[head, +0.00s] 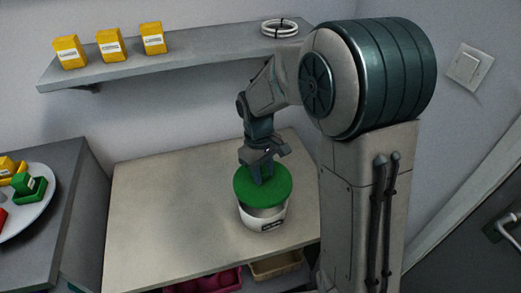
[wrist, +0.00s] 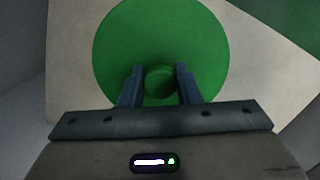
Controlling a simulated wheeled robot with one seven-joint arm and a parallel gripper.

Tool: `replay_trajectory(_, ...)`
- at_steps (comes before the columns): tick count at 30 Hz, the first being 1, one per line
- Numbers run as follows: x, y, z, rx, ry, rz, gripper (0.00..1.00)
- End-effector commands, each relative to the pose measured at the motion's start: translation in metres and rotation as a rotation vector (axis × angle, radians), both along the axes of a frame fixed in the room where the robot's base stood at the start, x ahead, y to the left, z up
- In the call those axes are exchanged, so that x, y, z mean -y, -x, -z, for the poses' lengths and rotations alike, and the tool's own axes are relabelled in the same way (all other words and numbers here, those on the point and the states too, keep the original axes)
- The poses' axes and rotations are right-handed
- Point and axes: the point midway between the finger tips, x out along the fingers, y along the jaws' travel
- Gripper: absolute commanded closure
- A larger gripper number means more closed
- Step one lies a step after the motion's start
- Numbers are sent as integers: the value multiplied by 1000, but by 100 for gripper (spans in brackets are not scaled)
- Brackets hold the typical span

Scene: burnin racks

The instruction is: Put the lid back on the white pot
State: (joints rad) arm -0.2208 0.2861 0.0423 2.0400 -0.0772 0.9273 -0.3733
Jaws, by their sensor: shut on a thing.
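The white pot (head: 264,220) with a dark label stands on the light table, toward its right side. The green lid (head: 246,188) is over the pot's top. It looks a little offset to the left and back, with the pot's inner or upper rim showing at the front right; I cannot tell whether it touches the pot. My gripper (head: 263,178) points down at the lid. In the wrist view, my gripper (wrist: 160,72) is shut on the round knob of the green lid (wrist: 160,30), one finger on each side. The pot is hidden in the wrist view.
The light table (head: 160,220) is clear to the left of the pot. A shelf (head: 190,58) above holds yellow boxes (head: 110,44) and a white cable coil (head: 280,28). Bins (head: 275,265) sit below the table.

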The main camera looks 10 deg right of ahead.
Motion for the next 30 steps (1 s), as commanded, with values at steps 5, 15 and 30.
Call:
replay_trajectory(5, 0, 0, 2, 0, 0, 2, 93)
replay_trajectory(15, 3, 0, 25, 0, 0, 6, 93)
replay_trajectory(30, 0, 0, 64, -1, 0, 2, 93)
